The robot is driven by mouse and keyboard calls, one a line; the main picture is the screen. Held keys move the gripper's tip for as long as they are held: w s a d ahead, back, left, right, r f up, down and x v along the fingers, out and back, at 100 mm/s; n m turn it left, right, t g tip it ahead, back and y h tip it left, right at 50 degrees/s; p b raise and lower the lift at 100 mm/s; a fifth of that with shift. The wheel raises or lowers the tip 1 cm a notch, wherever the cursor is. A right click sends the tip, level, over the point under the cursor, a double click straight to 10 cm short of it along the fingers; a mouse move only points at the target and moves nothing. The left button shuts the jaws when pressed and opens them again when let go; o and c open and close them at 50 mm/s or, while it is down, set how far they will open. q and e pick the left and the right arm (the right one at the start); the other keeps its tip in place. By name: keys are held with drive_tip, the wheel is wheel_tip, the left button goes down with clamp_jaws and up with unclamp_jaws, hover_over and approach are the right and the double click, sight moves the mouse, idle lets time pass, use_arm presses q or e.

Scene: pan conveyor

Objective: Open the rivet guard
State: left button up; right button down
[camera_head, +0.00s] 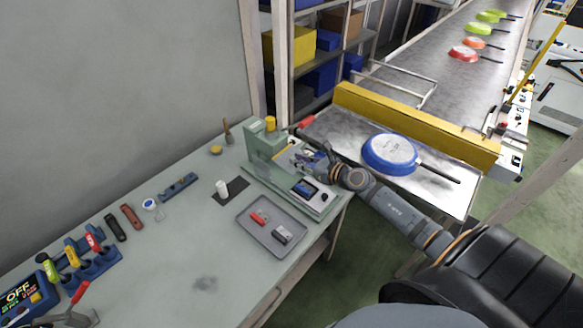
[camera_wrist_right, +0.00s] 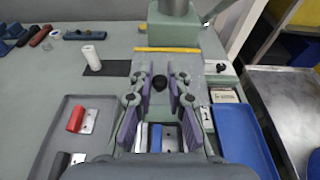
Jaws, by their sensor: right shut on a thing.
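The green rivet press (camera_head: 262,146) stands at the far right end of the workbench, with a yellow cap on top and a red-ended lever at its side. A clear guard (camera_wrist_right: 200,72) with a yellow strip (camera_wrist_right: 167,50) and a dark round knob (camera_wrist_right: 160,83) sits in front of the press column. My right gripper (camera_head: 312,160) is at the front of the press. In the wrist view its purple-padded fingers (camera_wrist_right: 159,98) are on both sides of the knob and shut on it. The exact finger contact is hard to see. My left gripper is not in view.
A grey tray (camera_head: 247,226) with red and dark parts lies before the press. A white cylinder (camera_head: 222,189) stands on a dark mat. A blue pan (camera_head: 390,153) lies on the metal table at right, near a yellow rail (camera_head: 415,125). Tools line the bench's left side.

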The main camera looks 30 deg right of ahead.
drive_tip(key=c, duration=2.1)
unclamp_jaws()
drive_tip(key=shift+w+a+r, duration=0.15)
drive_tip(key=shift+r, duration=0.3)
drive_tip(key=shift+o, duration=1.2)
drive_tip(key=shift+w+a+f, duration=0.1)
drive_tip(key=o, duration=0.6)
drive_tip(key=shift+d+f, duration=0.2)
drive_tip(key=shift+d, duration=0.1)
drive_tip(key=shift+a, duration=0.15)
drive_tip(key=shift+r, duration=0.35)
wheel_tip(320, 180, up, 9)
drive_tip(key=shift+r, duration=0.2)
